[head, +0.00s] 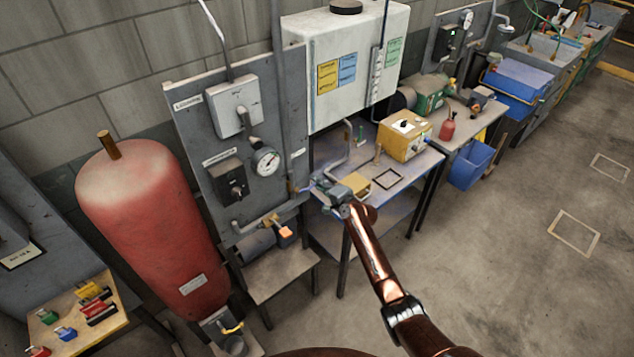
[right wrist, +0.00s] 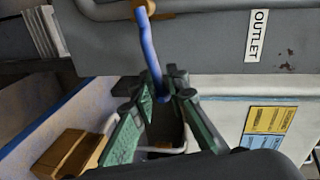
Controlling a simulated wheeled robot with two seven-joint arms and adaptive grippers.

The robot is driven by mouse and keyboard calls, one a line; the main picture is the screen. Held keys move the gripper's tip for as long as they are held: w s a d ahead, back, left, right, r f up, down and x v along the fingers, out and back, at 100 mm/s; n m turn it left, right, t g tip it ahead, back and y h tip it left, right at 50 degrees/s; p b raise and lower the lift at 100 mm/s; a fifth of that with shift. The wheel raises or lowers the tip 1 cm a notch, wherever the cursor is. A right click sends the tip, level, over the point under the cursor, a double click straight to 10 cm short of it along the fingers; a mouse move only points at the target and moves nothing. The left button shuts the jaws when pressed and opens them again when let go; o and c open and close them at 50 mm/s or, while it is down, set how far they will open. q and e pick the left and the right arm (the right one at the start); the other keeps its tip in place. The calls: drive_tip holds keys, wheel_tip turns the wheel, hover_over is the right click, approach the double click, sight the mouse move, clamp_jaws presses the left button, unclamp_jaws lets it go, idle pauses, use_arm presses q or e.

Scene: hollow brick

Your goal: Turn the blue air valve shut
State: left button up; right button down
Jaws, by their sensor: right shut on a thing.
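The blue air valve handle (head: 302,189) sits at the lower right edge of the grey gauge panel, on a brass-coloured valve body. In the right wrist view the blue lever (right wrist: 149,48) runs from the brass fitting (right wrist: 145,7) at the top down between my fingers. My right gripper (head: 316,191) is at the handle, and in the right wrist view its green-padded fingertips (right wrist: 164,88) are shut on the lever's free end. The fingers hide part of the lever. My left gripper is not in view.
An OUTLET label (right wrist: 257,35) is on the grey panel (head: 196,150), which carries a round gauge (head: 265,161). A red tank (head: 150,230) stands left. A bench with a yellow box (head: 404,137) is right of the valve. The floor in front is open.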

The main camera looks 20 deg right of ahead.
drive_tip(key=shift+w+f+m+y+b, duration=0.1)
drive_tip(key=shift+f+m+y+b, duration=0.2)
drive_tip(key=shift+f+m+b, duration=0.4)
drive_tip(key=shift+r, duration=0.1)
drive_tip(key=c, duration=2.1)
unclamp_jaws()
drive_tip(key=shift+w, duration=0.1)
drive_tip(key=shift+d, duration=0.1)
drive_tip(key=v, duration=1.2)
